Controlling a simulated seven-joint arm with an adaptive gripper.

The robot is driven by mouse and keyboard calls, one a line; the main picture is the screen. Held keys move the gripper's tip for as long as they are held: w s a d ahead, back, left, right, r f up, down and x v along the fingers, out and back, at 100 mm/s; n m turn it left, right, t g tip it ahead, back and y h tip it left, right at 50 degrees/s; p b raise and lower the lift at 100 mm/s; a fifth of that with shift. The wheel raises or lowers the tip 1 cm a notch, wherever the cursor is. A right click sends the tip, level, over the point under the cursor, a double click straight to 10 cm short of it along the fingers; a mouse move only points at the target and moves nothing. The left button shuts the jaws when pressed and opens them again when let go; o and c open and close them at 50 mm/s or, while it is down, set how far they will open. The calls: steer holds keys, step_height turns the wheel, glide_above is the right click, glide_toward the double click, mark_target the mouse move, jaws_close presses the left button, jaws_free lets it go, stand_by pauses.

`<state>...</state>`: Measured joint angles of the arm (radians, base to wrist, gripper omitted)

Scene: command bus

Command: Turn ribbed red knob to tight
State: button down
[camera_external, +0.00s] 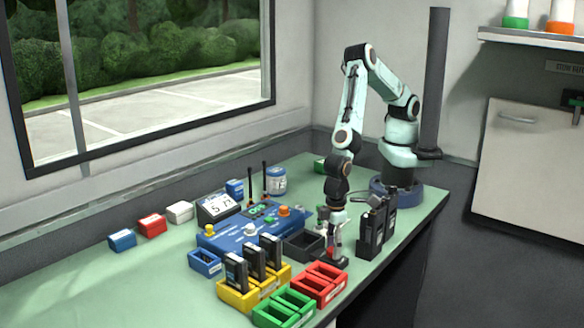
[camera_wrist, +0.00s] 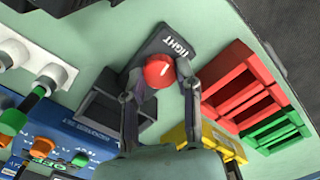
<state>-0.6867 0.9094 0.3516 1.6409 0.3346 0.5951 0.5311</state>
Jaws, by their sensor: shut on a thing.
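The red knob (camera_wrist: 158,71) shows from above in the wrist view, on a dark base with a white TIGHT label (camera_wrist: 180,47). A small pale mark shows on its top; I cannot tell exactly which way it points. My gripper (camera_wrist: 160,78) has a finger on each side of the knob and is shut on it. In the external view my gripper (camera_external: 335,240) points down at the dark base (camera_external: 339,261) near the table's front edge. The knob is mostly hidden there by the fingers, and its ribs are too small to make out.
A black open bin (camera_wrist: 98,107) stands close left of the base in the wrist view. Red trays (camera_external: 318,286), green trays (camera_external: 284,307) and yellow holders with black radios (camera_external: 240,294) lie nearby. Upright black radios (camera_external: 372,232) stand right of my gripper. A blue console (camera_external: 236,238) is behind.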

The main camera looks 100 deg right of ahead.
steer(key=shift+m, duration=0.7)
steer(key=c, duration=0.8)
jaws_free()
step_height(320, 180, up, 12)
